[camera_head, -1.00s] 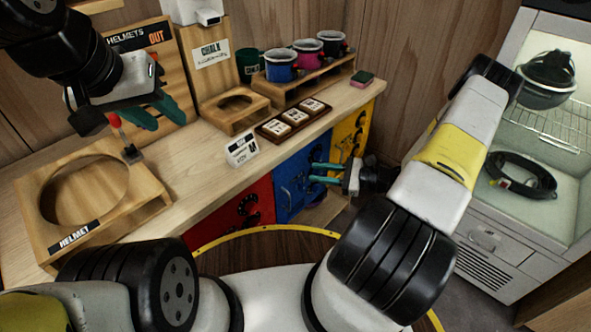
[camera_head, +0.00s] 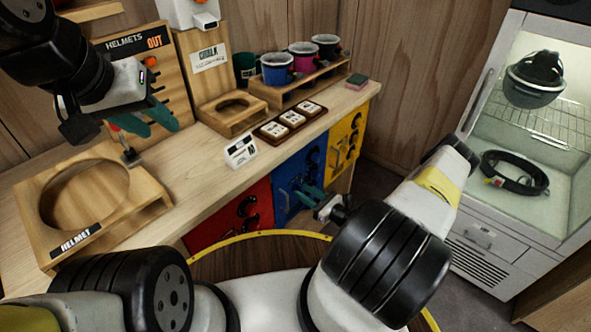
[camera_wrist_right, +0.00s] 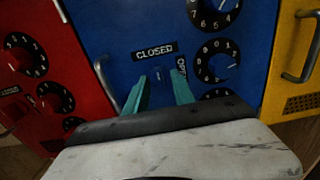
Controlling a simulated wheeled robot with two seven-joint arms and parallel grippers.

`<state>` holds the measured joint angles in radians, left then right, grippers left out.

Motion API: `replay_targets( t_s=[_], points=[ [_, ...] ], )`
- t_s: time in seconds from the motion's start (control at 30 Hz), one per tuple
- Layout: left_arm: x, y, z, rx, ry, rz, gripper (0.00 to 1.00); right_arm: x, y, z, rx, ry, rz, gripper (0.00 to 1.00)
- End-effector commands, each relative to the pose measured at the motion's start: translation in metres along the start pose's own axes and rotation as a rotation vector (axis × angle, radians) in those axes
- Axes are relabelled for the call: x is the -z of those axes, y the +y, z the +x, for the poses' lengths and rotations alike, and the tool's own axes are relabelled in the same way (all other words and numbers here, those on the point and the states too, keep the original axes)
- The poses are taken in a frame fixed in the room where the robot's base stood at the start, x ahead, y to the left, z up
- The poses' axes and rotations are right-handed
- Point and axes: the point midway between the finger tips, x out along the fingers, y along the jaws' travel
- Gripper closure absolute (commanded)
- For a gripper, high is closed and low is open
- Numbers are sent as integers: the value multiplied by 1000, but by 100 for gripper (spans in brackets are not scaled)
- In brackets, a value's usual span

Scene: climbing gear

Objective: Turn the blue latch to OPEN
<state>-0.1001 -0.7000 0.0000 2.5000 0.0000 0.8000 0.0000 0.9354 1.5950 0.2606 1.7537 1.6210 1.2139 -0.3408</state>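The blue locker door (camera_head: 296,172) is in the middle of the front row under the bench; it also fills the middle of the right wrist view (camera_wrist_right: 120,30). A CLOSED label (camera_wrist_right: 156,51) and a partly hidden OPEN label (camera_wrist_right: 182,73) mark it. The small blue latch (camera_wrist_right: 159,76) sits just below CLOSED, its lower part unclear. My right gripper (camera_head: 312,193) is at this door. In the wrist view its teal fingers (camera_wrist_right: 160,90) are apart, on either side of the latch; contact is unclear. My left gripper (camera_head: 148,120) hangs above the bench, its fingers overlapping in view.
A red door (camera_head: 228,215) with dials lies left of the blue one, a yellow door (camera_head: 345,140) right. The blue door has dials (camera_wrist_right: 217,60) and a handle (camera_wrist_right: 105,82). A wooden helmet stand (camera_head: 150,205) and cups stand on the bench. A lit cabinet (camera_head: 480,225) is at right.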

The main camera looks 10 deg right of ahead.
Motion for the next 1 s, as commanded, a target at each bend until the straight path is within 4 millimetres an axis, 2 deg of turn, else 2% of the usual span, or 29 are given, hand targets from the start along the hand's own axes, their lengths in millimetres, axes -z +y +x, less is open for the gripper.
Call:
replay_targets(
  t_s=[0.1, 0.37, 0.53, 1.0],
  points=[
    [0, 0, 0, 0, 0, 0, 64, 0, 1, 8, -1, -1, 0, 70],
    [0, 0, 0, 0, 0, 0, 64, 0, 0, 9, -1, -1, 0, 70],
    [0, 0, 0, 0, 0, 0, 64, 0, 0, 9, -1, -1, 0, 100],
    [0, 0, 0, 0, 0, 0, 64, 0, 0, 9, 0, -1, 42, 100]
  ],
)
